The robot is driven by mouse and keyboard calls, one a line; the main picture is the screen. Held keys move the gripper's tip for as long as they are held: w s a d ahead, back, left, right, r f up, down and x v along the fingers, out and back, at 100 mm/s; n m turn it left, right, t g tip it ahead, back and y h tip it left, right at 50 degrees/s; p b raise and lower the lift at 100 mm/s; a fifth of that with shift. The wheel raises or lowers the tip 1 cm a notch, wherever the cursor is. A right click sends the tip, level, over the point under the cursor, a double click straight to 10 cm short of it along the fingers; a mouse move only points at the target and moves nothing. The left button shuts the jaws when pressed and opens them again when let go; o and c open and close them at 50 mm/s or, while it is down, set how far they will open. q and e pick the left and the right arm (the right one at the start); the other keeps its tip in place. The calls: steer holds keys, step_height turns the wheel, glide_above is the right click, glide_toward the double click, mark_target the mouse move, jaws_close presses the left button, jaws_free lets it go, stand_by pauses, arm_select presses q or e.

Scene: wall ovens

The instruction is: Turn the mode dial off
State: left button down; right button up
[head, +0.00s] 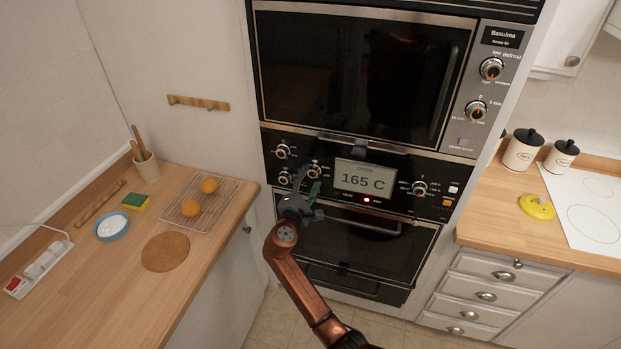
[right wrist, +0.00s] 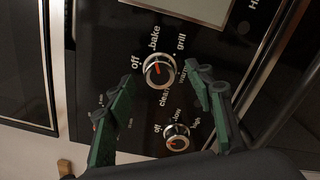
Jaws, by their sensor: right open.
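The mode dial (right wrist: 159,70) is a round knob with a silver rim and an orange mark, ringed by off, bake, grill and clean labels. I cannot tell surely which label the mark points at. In the head view it is the knob (head: 314,171) left of the display, partly behind my gripper. My right gripper (head: 301,199) is in front of the oven panel; in the right wrist view its open green fingers (right wrist: 160,80) lie on either side of the dial, apart from it. My left gripper is not in view.
The display (head: 365,178) reads 165 C. A low/high knob (right wrist: 176,137) sits beside the mode dial; another knob (head: 281,151) is up and left. The upper oven door (head: 360,80) is above and the lower oven handle (head: 370,232) below. Counters flank the ovens.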

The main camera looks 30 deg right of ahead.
steer(key=shift+w+d, duration=0.35)
steer(key=shift+d, duration=0.1)
steer(key=c, duration=1.2)
